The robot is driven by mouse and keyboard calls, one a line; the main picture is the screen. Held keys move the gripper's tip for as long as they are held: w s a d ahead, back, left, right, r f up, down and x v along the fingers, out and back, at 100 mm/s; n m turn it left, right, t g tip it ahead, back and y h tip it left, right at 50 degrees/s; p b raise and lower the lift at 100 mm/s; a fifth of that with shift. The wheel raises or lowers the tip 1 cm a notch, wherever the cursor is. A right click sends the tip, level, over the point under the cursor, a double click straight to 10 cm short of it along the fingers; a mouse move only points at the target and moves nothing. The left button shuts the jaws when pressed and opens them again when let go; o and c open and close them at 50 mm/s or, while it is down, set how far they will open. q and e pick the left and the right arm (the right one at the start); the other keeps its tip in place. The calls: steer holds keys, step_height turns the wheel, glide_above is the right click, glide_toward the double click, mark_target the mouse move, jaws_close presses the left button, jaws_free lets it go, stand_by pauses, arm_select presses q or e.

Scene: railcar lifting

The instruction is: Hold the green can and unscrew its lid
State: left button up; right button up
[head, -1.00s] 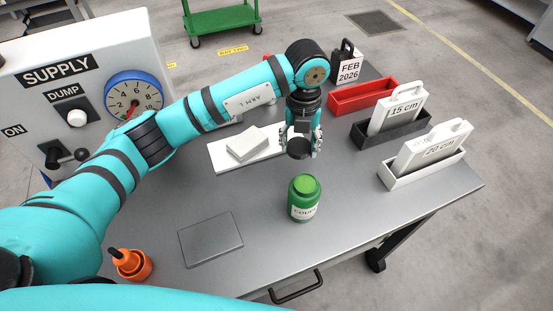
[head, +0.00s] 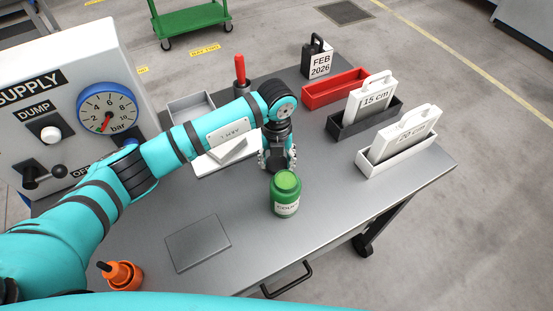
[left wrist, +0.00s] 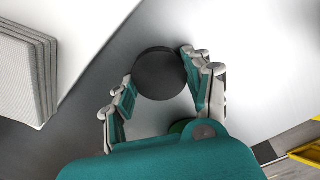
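The green can (head: 286,205), with a white label, stands upright on the grey table (head: 335,210). Its top (head: 286,180) is a paler green; I cannot tell whether that is a lid or the open mouth. My left gripper (head: 278,160) is just behind the can, its fingers pointing down. In the left wrist view its fingers (left wrist: 158,80) touch both sides of a dark round disc (left wrist: 160,72), which could be a lid. A bit of green (left wrist: 181,126) shows beyond the gripper body. My right gripper is not in view.
Red (head: 335,90), black (head: 345,130) and white (head: 370,168) holders stand at the right. The supply panel (head: 75,110) stands left.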

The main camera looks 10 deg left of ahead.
mark_target(276, 163)
arm_select(q)
steer(key=o, duration=0.4)
steer(key=shift+o, duration=0.2)
steer(key=shift+r, duration=0.25)
steer(key=shift+w+r, duration=0.1)
steer(key=shift+r, duration=0.15)
step_height(276, 163, up, 11)
steer(key=b, duration=0.2)
steer(key=shift+r+b, duration=0.2)
steer(key=shift+b, duration=0.1)
